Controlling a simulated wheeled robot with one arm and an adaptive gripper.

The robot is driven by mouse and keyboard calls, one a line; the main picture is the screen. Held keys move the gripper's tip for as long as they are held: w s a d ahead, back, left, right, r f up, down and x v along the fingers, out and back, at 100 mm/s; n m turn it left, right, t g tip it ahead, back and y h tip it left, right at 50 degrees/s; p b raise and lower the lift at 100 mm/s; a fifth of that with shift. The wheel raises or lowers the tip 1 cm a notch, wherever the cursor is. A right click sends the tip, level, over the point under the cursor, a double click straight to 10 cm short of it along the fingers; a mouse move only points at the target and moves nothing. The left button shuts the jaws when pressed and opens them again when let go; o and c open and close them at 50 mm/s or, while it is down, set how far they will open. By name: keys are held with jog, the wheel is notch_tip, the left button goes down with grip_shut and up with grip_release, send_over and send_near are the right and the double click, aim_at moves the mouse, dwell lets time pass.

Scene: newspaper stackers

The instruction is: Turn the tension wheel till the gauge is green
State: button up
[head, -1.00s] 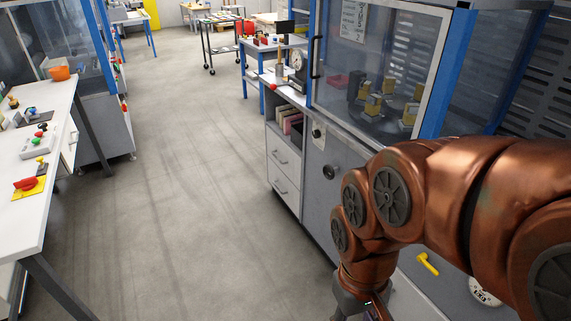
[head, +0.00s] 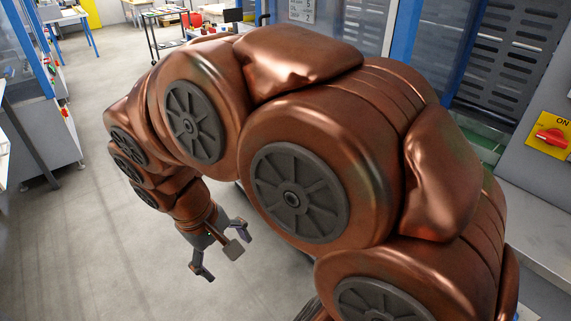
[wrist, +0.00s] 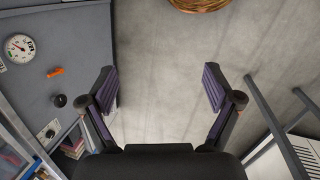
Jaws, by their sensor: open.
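In the wrist view, a round white gauge (wrist: 19,47) with a dark needle sits on the grey cabinet front (wrist: 80,35) at the upper left. Its coloured zones are too small to read. An orange handle (wrist: 55,72) and a round black knob (wrist: 60,101) are on the same front, left of my gripper (wrist: 160,85). I cannot tell for certain which part is the tension wheel. My gripper is open and empty, apart from these parts, over bare floor. In the head view my gripper (head: 219,262) hangs below my arm, which hides the cabinet front.
A small dial plate (wrist: 47,131) and shelved books (wrist: 72,147) are at the wrist view's lower left. A table frame (wrist: 285,125) stands at its right. In the head view a red switch (head: 551,137) on a yellow plate is at right. Floor (head: 75,230) at left is clear.

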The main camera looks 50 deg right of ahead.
jog(key=w+d+f+m+h+b, duration=0.1)
jog(key=w+d+f+b, duration=0.1)
jog(key=w+d, duration=0.2)
jog(key=w+d+f+h+b, duration=0.1)
jog(key=w+d+f+b, duration=0.2)
jog(key=w+d, duration=0.2)
jog(key=w+d+f+m+h+b, duration=0.1)
jog(key=w+d+f+h+b, duration=0.1)
jog(key=w+d, duration=0.3)
jog(key=shift+w+d+f+m+b, duration=0.2)
jog(key=shift+d+f+m+b, duration=0.1)
jog(key=shift+f+b, duration=0.35)
jog(key=w+d+f+m+h+b, duration=0.2)
jog(key=w+d+f+b, duration=0.2)
jog(key=d, duration=0.4)
jog(key=w+d+f+m+g+h+b, duration=0.1)
jog(key=w+d+f+h+b, duration=0.1)
jog(key=w+d+f+b, duration=0.45)
jog(key=w+d+f+m+h+b, duration=0.1)
jog(key=w+d+m+h+b, duration=0.1)
jog(key=d, duration=0.8)
jog(key=shift+d+f+m+g+h+b, duration=0.45)
jog(key=shift+d+f+h+b, duration=0.75)
jog(key=shift+d, duration=2.3)
jog(key=shift+d+f+m+g+h+b, duration=0.15)
jog(key=shift+d+f+m+h+b, duration=0.6)
jog(key=shift+d+b, duration=1.85)
jog(key=shift+d+f+m+g+h+b, duration=0.45)
jog(key=shift+d+f, duration=0.75)
jog(key=shift+d, duration=3.25)
